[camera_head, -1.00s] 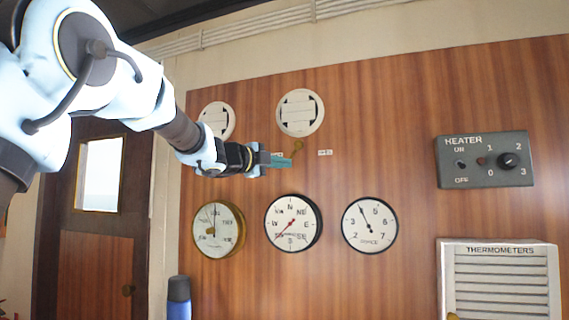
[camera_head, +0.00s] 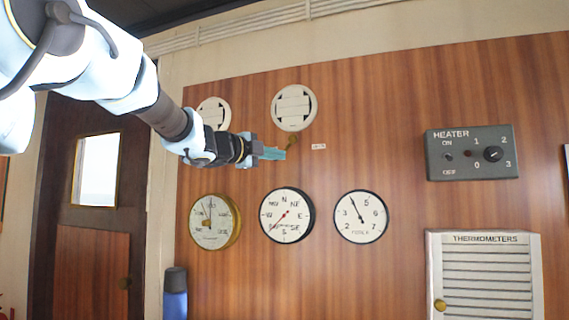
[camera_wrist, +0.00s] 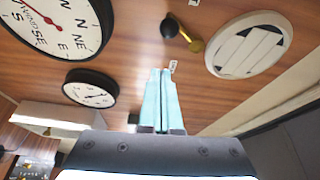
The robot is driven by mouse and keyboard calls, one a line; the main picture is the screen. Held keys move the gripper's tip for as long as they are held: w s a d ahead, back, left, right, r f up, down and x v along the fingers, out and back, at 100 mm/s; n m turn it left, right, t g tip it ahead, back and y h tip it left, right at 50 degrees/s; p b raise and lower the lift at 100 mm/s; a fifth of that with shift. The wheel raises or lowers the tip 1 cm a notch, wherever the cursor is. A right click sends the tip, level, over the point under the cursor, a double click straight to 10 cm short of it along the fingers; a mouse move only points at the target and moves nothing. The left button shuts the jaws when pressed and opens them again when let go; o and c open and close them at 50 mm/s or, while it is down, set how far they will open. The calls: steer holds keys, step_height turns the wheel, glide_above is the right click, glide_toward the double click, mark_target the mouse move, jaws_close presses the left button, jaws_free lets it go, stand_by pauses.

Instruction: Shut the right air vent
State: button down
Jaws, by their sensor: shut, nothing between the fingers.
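The right air vent (camera_head: 294,108) is a round white disc on the wood wall; dark gaps show at the corners of its slatted middle. It also shows at the upper right of the wrist view (camera_wrist: 248,45). A small brass lever (camera_head: 292,140) sits just below it. In the wrist view the lever (camera_wrist: 193,43) has a black part at one end. My gripper (camera_head: 283,153) is just below the lever, its teal fingers shut and empty. In the wrist view the fingertips (camera_wrist: 160,72) appear apart from the lever; the depth gap is hard to judge.
The left vent (camera_head: 213,113) is partly behind my arm. A brass gauge (camera_head: 211,221), a compass dial (camera_head: 286,214) and a force dial (camera_head: 360,216) hang below. A heater panel (camera_head: 472,152) and a thermometer cabinet (camera_head: 484,280) are at right. A small label (camera_head: 319,147) is near my fingertips.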

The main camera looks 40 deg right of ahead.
steer(key=shift+s+a+r+b, duration=0.1)
steer(key=shift+s+a+b, duration=0.15)
steer(key=shift+a, duration=0.6)
steer(key=shift+s+a+b, duration=0.15)
steer(key=shift+s+a, duration=0.15)
steer(key=shift+a, duration=0.6)
steer(key=shift+s+a+r+b, duration=0.1)
steer(key=shift+s+a+b, duration=0.15)
steer(key=shift+a, duration=0.6)
